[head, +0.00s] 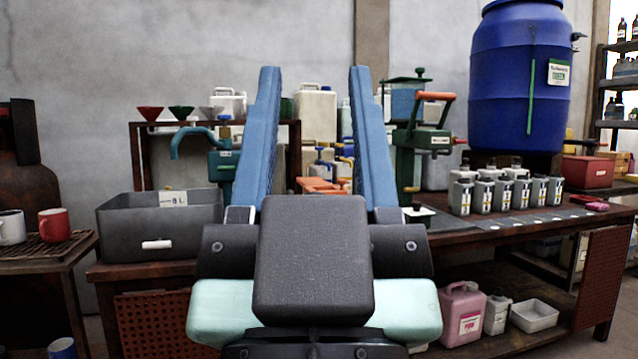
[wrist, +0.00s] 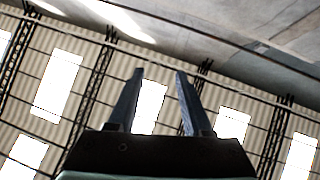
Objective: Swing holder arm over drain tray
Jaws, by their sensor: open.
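My gripper (head: 313,75) is raised in front of the workbench, its two blue fingers apart and nothing between them. It also shows open and empty in the wrist view (wrist: 159,75), against the roof and wall. Right of the fingers in the head view stands a green stand with an orange-handled arm (head: 434,97). Left of them a teal curved arm (head: 190,138) rises from a blue-green body. I cannot tell which is the holder arm. A grey open tub (head: 160,228) stands at the bench's left; I cannot tell whether it is the drain tray. My gripper hides the bench middle.
A large blue barrel (head: 520,75) stands at the right rear. Several grey bottles (head: 484,194) stand in rows before it. A red box (head: 588,172) is at the far right. Mugs (head: 54,225) stand on a side table at left. A pink jug (head: 462,312) is on the lower shelf.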

